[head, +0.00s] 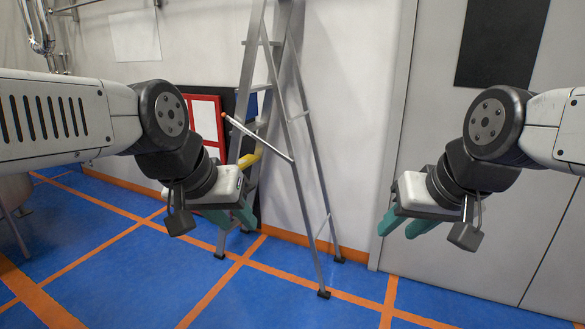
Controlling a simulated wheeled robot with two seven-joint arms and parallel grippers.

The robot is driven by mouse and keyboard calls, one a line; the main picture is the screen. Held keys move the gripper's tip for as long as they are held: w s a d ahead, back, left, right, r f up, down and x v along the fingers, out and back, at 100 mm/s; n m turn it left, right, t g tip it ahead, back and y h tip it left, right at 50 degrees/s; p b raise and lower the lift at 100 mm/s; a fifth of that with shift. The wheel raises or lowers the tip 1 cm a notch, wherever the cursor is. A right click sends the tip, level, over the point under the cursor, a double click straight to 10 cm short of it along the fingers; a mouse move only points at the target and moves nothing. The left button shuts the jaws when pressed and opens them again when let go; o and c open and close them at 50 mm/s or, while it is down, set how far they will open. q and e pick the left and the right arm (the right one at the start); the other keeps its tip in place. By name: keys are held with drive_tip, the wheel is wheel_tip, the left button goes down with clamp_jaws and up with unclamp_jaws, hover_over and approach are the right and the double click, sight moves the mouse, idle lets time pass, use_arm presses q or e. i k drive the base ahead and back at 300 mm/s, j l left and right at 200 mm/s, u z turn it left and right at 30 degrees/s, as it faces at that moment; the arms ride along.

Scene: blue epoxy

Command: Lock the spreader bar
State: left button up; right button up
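A grey metal stepladder (304,190) stands upright with its legs apart, in front of the wall between my two arms. A thin pale spreader bar (262,138) slants down to the right across it, ending near a right-hand leg. Its upper left end sticks out past the left rail and looks free. A yellow part (249,160) shows at the left rail, below the bar. My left gripper (232,220), with teal fingers, is open and empty at the ladder's lower left, below the bar. My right gripper (403,228) is open and empty, right of the ladder and apart from it.
A red-framed panel (207,118) and a dark board lean at the wall behind the ladder. Grey doors (430,90) with a black panel (501,42) stand on the right. The blue floor (265,295) with orange lines is clear in front.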

sight(224, 115)
drive_tip(key=i+j, duration=0.25)
drive_tip(key=i, duration=0.2)
drive_tip(key=i+j, duration=0.2)
drive_tip(key=i, duration=0.25)
drive_tip(key=i+j, duration=0.25)
drive_tip(key=i, duration=0.2)
drive_tip(key=i+j, duration=0.1)
drive_tip(key=j, duration=0.3)
drive_tip(key=i+j, duration=0.15)
drive_tip(key=j, duration=0.25)
drive_tip(key=i+j+z, duration=0.1)
drive_tip(key=j, duration=0.3)
drive_tip(key=i+j, duration=0.1)
drive_tip(key=j, duration=0.35)
drive_tip(key=i+j, duration=0.15)
drive_tip(key=j, duration=0.25)
